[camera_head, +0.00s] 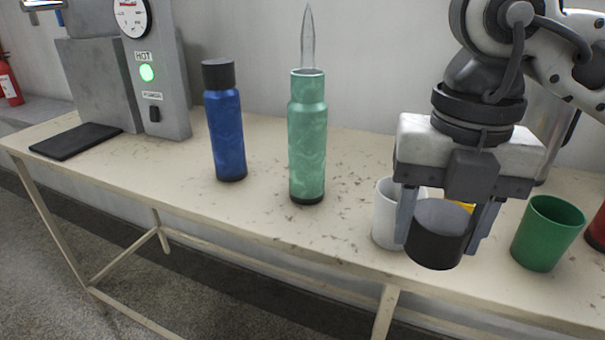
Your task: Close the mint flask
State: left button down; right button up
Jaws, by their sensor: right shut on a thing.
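The mint flask (308,140) stands upright on the table without a cap, and its rim is open at the top. A pale, translucent pointed shape (307,40) rises above its mouth, like steam. My right gripper (440,225) points down at the right and is shut on a dark cap (437,236). The cap is held upright, in front of a white cup and apart from the flask. My left gripper is not in view.
A capped blue flask (226,125) stands left of the mint flask. A white cup (384,215), a partly hidden yellow thing (467,205), a green cup (547,233) and a red cup (598,230) are at the right. A grey hot-drink machine (160,70) stands at the left.

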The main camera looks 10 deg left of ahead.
jog(key=n, duration=0.1)
jog(key=f+n, duration=0.1)
jog(key=n, duration=0.1)
jog(key=shift+s, duration=0.15)
jog(key=n, duration=0.2)
jog(key=f+n, duration=0.1)
jog(key=n, duration=0.2)
jog(key=shift+f, duration=0.15)
jog(key=n, duration=0.2)
jog(key=f+n, duration=0.1)
jog(key=n, duration=0.3)
jog(key=shift+w+f, duration=0.3)
jog(key=shift+w, duration=0.05)
jog(key=n, duration=0.3)
jog(key=f+n, duration=0.1)
jog(key=n, duration=0.1)
jog(key=shift+w+f+n, duration=0.2)
jog(key=shift+n, duration=0.2)
jog(key=n, duration=0.1)
jog(key=f+n, duration=0.1)
jog(key=n, duration=0.1)
jog(key=f+n, duration=0.1)
jog(key=n, duration=0.3)
jog(key=f+n, duration=0.1)
jog(key=n, duration=0.4)
jog(key=f+n, duration=0.1)
jog(key=n, duration=0.3)
jog(key=shift+w+f+n, duration=0.2)
jog(key=shift+w+n, duration=0.2)
